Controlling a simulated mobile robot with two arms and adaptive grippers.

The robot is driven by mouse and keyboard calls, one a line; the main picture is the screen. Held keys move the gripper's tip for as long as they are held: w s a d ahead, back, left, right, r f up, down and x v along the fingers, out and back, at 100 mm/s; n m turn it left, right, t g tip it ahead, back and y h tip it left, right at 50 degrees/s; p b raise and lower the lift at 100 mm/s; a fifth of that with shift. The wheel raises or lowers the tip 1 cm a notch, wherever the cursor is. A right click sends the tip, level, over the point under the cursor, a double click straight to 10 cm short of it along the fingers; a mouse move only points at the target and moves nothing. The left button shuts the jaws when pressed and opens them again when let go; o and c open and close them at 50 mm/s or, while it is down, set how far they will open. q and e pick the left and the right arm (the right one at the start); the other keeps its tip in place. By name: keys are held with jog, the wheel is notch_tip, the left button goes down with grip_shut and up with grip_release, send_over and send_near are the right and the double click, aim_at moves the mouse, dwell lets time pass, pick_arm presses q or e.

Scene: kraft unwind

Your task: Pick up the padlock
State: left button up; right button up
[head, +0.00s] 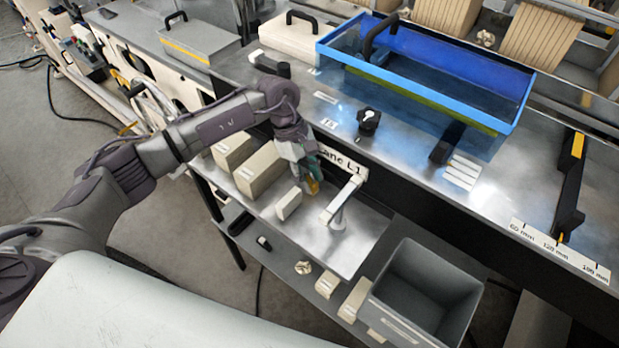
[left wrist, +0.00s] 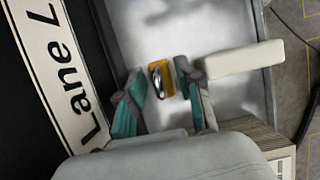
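The padlock is a small yellow body with a shiny metal shackle. In the left wrist view the padlock (left wrist: 168,80) lies on the metal shelf (left wrist: 222,30), between the fingertips of my left gripper (left wrist: 161,75). The teal fingers are apart, with a narrow gap showing on each side of the padlock. In the head view my left gripper (head: 308,172) points down at the shelf, and the padlock (head: 313,187) shows as a yellow patch at its fingertips, partly hidden by the fingers. My right gripper is not in view.
A white-topped post (head: 343,200) stands just right of the padlock, and a small beige block (head: 288,204) stands left. Beige boxes (head: 260,170) are further left. A "Lane L1" sign (head: 345,163) edges the shelf behind. A grey bin (head: 427,290) stands at the front right.

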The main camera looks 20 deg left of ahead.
pick_arm(q)
jog(key=shift+x, duration=0.85)
grip_shut()
jog(key=shift+r, duration=0.1)
